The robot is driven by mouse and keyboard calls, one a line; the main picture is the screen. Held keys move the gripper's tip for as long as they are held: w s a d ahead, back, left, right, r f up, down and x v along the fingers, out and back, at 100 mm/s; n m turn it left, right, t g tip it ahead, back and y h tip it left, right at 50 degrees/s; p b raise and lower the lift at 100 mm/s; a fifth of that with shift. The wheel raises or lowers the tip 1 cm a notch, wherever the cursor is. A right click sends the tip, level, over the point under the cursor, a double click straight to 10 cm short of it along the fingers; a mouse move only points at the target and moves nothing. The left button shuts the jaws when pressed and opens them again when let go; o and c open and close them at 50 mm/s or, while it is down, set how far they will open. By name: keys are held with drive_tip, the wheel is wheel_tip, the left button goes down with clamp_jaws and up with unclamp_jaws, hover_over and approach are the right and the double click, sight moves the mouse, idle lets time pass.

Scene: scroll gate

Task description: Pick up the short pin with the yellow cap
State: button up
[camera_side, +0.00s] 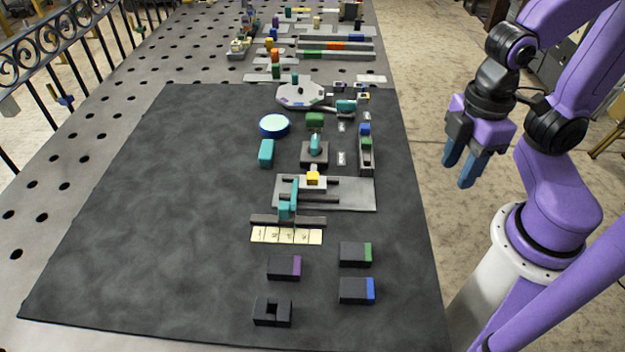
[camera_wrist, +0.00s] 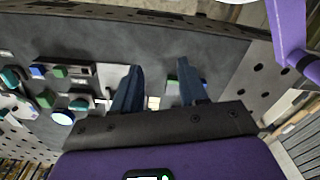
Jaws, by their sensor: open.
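A small yellow piece (camera_side: 313,177) sits on a white block at the grey slider plate (camera_side: 357,193) in the side view. It may be the yellow cap; I cannot make out a pin under it. My gripper (camera_side: 458,168) is open and empty, raised at the right, beyond the right edge of the dark mat and well away from the yellow piece. In the wrist view its two blue fingers (camera_wrist: 158,72) are apart with nothing held between them. I cannot make out the yellow piece in the wrist view.
A teal upright piece (camera_side: 288,207) stands just in front of the slider plate. Dark blocks with purple (camera_side: 284,267), green (camera_side: 356,254) and blue (camera_side: 357,290) ends lie nearer. A round blue-rimmed dish (camera_side: 274,125) is behind. The mat's left side (camera_side: 150,220) is clear.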

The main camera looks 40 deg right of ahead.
drive_tip(key=shift+o, duration=1.4)
wheel_tip(320, 180, up, 4)
drive_tip(key=f+m, duration=0.1)
drive_tip(key=m, duration=0.3)
hover_over(313, 175)
wheel_tip(313, 175, down, 17)
drive_tip(key=shift+r, duration=0.1)
clamp_jaws()
